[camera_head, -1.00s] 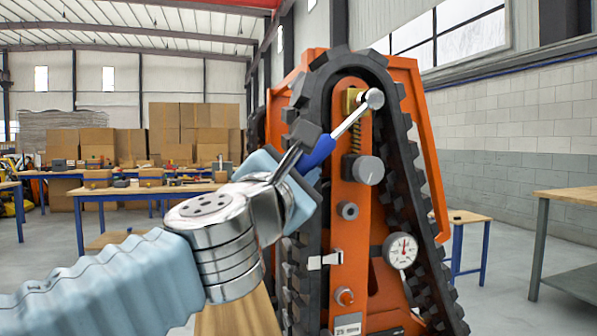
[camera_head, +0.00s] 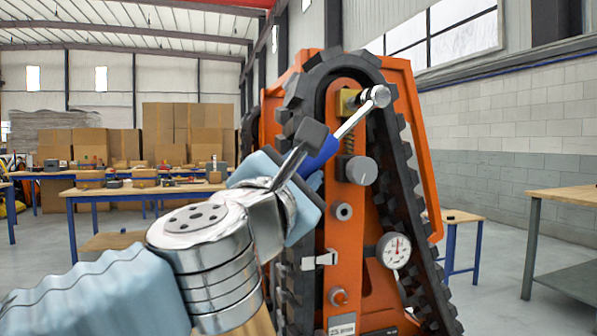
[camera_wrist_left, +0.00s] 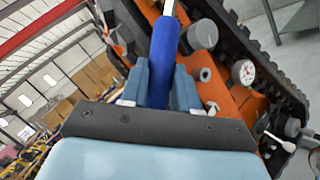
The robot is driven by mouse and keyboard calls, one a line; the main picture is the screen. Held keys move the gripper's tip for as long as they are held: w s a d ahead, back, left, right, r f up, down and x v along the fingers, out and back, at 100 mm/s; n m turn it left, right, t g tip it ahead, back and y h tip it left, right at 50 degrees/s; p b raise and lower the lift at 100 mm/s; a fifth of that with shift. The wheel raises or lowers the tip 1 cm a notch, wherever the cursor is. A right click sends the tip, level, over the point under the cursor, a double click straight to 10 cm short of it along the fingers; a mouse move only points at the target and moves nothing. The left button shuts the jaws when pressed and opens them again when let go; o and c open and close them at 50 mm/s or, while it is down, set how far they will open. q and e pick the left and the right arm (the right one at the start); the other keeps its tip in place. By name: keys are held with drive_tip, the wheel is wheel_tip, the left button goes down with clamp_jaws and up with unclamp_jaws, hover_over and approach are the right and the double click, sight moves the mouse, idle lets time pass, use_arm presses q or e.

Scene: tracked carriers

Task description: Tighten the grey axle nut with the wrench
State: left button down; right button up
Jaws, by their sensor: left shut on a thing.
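The wrench has a blue handle (camera_head: 320,159), a silver shaft (camera_head: 352,122) and a round silver head (camera_head: 379,96) at its upper right end. My left gripper (camera_head: 301,170) is shut on the handle, which also shows between its light blue fingers in the left wrist view (camera_wrist_left: 163,62). The head is near the top of the orange carrier (camera_head: 345,245). A grey stub (camera_head: 366,97), perhaps the axle nut, shows between the head and a brass block (camera_head: 347,103). The head partly hides this stub, and I cannot tell if they touch. My right gripper is out of view.
A black toothed track (camera_head: 408,190) wraps the carrier. A grey knob (camera_head: 361,170), a round collar (camera_head: 342,211) and a dial gauge (camera_head: 394,250) stick out below the wrench. A wooden-topped bench (camera_head: 565,195) stands at the right, with clear floor before it.

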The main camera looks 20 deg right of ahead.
use_arm(q)
drive_tip(key=shift+s+r, duration=0.1)
drive_tip(key=shift+s, duration=1.95)
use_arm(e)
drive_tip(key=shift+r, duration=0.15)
use_arm(q)
drive_tip(key=shift+w, duration=0.1)
